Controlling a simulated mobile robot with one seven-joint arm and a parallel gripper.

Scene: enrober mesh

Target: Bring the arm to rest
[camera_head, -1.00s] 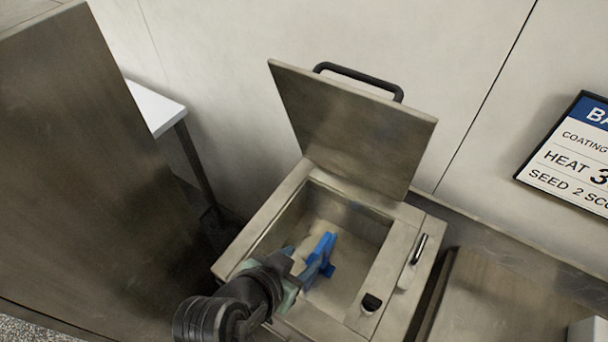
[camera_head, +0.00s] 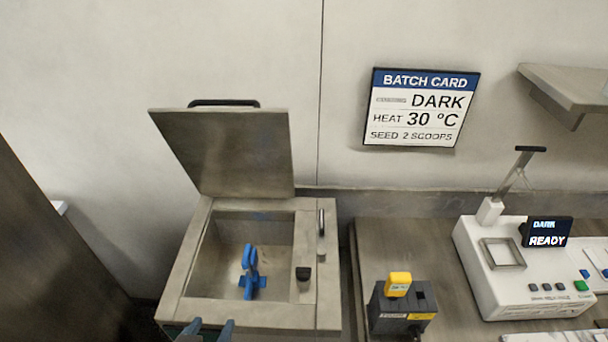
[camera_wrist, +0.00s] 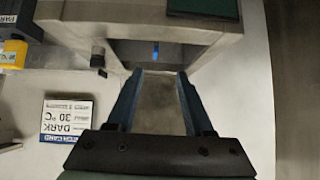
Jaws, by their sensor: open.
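My gripper (camera_head: 207,328) shows at the bottom edge of the head view, just in front of the open steel bin (camera_head: 172,285). Its two fingers are apart with nothing between them; the wrist view also shows the open, empty gripper (camera_wrist: 160,78). A blue tool (camera_head: 250,270) stands inside the bin, apart from my gripper. The bin's lid (camera_head: 225,150) is raised and leans back towards the wall. Most of my arm is out of the head view.
A steel counter (camera_head: 390,250) is to the right, bearing a grey box with a yellow top (camera_head: 402,305) and a white machine (camera_head: 520,285) whose display reads DARK, READY. A batch card (camera_head: 420,108) hangs on the wall below and left of a shelf (camera_head: 570,90). A dark panel stands at far left.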

